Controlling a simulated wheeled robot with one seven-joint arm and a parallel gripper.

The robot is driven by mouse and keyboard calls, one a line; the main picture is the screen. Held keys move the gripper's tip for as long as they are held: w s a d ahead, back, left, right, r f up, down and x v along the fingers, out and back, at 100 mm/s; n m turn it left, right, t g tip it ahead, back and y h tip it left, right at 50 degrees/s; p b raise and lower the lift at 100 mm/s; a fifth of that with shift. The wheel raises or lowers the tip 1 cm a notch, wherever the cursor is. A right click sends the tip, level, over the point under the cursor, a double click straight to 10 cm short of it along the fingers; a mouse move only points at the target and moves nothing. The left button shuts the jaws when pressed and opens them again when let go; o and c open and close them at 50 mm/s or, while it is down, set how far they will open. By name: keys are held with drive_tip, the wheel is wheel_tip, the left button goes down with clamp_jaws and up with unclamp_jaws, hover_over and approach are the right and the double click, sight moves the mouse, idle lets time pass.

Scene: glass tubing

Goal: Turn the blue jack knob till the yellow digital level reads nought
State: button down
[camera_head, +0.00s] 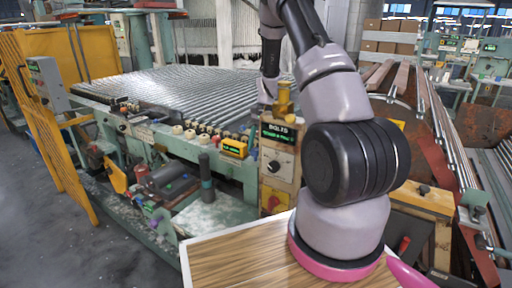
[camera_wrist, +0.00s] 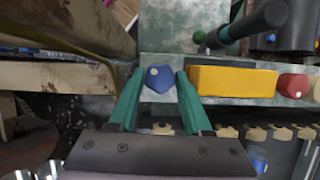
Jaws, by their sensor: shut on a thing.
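The blue jack knob (camera_wrist: 160,79) shows in the wrist view between the tips of my gripper's two teal fingers (camera_wrist: 158,73). The fingers are shut on its sides. A white dot marks the knob's upper left. The yellow digital level (camera_wrist: 233,81) lies just right of the right finger, with its display out of sight there. In the head view the level (camera_head: 234,148) sits on the green machine rail; its small dark display has green characters too small to read. The knob and my fingertips are hidden in the head view behind the control box.
A control box (camera_head: 281,160) with a lit display and dial stands right of the level. A row of rollers and small knobs (camera_head: 190,133) runs along the rail. A dark cylinder with a teal handle (camera_wrist: 255,22) lies above the level in the wrist view.

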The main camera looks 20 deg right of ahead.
drive_tip(key=shift+m+t, duration=0.4)
drive_tip(key=shift+m, duration=0.7)
drive_tip(key=shift+c, duration=1.7)
unclamp_jaws()
drive_tip(key=shift+d, duration=0.1)
drive_tip(key=v, duration=1)
drive_tip(key=shift+d+r, duration=0.3)
drive_tip(key=shift+r, duration=0.1)
